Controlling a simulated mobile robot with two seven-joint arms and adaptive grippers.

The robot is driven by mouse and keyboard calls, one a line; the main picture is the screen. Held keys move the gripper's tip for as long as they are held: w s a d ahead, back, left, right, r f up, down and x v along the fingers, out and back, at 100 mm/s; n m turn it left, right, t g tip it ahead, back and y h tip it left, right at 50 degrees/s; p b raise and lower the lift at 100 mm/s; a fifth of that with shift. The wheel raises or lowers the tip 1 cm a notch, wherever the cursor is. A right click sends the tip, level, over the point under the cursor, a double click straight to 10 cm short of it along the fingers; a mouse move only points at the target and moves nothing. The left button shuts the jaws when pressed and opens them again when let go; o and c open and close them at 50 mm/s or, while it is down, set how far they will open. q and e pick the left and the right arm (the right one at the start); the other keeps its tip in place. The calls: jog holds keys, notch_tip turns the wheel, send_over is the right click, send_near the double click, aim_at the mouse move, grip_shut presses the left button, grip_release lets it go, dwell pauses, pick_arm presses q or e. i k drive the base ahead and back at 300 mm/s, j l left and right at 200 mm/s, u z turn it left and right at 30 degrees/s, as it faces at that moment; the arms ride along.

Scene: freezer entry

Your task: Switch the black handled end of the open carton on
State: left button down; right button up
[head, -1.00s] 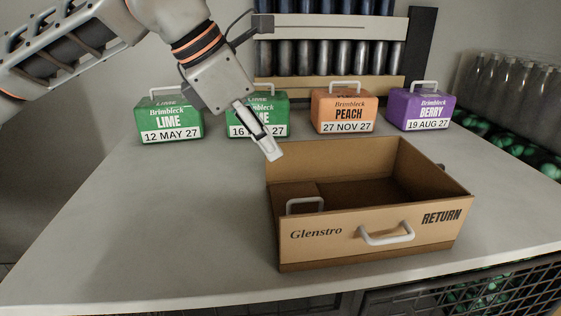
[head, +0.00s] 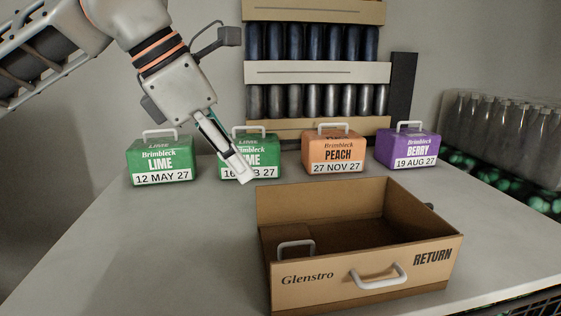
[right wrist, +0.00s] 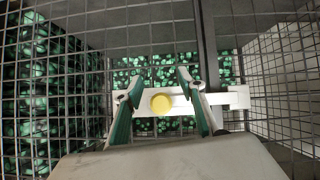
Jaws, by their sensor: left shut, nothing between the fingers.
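The open brown carton (head: 330,283) stands on the table with its top open, "Glenstro" and "RETURN" on its front. A white handle (head: 379,277) is on the front face, and another white handle (head: 296,248) shows inside at the left. A small dark piece (head: 429,206) sticks out behind its right wall; most of it is hidden. My left gripper (head: 243,174) is shut and empty, pointing down just left of the carton's back left corner, in front of a green box. In the right wrist view my right gripper (right wrist: 160,86) is open, with its fingers apart.
Two green Lime boxes (head: 160,160) (head: 264,150), an orange Peach box (head: 333,152) and a purple Berry box (head: 408,147) stand behind the carton. Bottles (head: 490,135) stand at the right. The grey table (head: 150,250) is clear at left. Wire mesh (right wrist: 60,85) surrounds my right gripper.

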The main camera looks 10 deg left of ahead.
aim_at(415, 220)
jog(key=k+l, duration=0.15)
jog(key=k, duration=0.3)
jog(key=k+l, duration=0.2)
jog(key=k, duration=0.3)
